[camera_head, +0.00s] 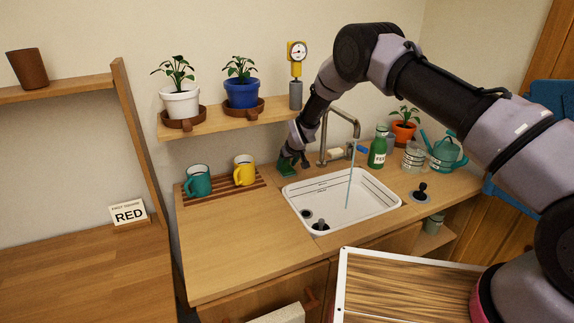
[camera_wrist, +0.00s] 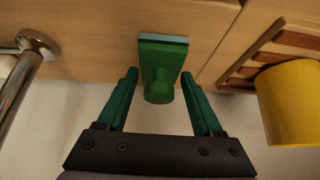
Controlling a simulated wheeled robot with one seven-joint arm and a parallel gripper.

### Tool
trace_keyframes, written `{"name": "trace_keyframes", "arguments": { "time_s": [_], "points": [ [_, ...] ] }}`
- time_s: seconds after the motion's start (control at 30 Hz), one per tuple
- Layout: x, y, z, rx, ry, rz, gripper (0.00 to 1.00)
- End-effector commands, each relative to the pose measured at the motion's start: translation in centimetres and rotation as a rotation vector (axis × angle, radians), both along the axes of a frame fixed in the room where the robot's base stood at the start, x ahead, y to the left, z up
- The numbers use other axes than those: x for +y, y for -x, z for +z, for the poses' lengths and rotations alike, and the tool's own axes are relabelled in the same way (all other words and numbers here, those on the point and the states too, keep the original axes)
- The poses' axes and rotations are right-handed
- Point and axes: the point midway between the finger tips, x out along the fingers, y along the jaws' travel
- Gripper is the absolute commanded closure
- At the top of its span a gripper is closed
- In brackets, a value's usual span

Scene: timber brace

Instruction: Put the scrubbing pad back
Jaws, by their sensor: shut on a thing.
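The scrubbing pad is a green block with a pale underside and a round green knob; it shows in the wrist view (camera_wrist: 162,58) and as a small green patch in the head view (camera_head: 286,171). My gripper (camera_head: 292,160) is shut on the pad, with its two green fingers (camera_wrist: 158,88) either side of the knob in the wrist view. It is at the back of the counter, between the yellow mug and the sink. I cannot tell whether the pad touches the counter.
The yellow mug (camera_head: 244,170) and teal mug (camera_head: 197,181) stand on a slatted wooden rack (camera_head: 222,190). The tap (camera_head: 340,125) runs water into the white sink (camera_head: 370,192). A plant shelf (camera_head: 225,122) is above. The counter's front left (camera_head: 240,240) is clear.

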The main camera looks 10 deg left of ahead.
Motion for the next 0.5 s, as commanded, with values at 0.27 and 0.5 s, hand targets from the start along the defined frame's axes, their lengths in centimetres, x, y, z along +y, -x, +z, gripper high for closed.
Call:
{"name": "trace_keyframes", "arguments": {
  "time_s": [0.27,0.5],
  "points": [
    [0.0,0.03,-0.29,0.0,0.0,0.0,0.06],
    [-0.01,0.06,-0.27,-0.001,-0.001,0.0,0.02]
  ]
}}
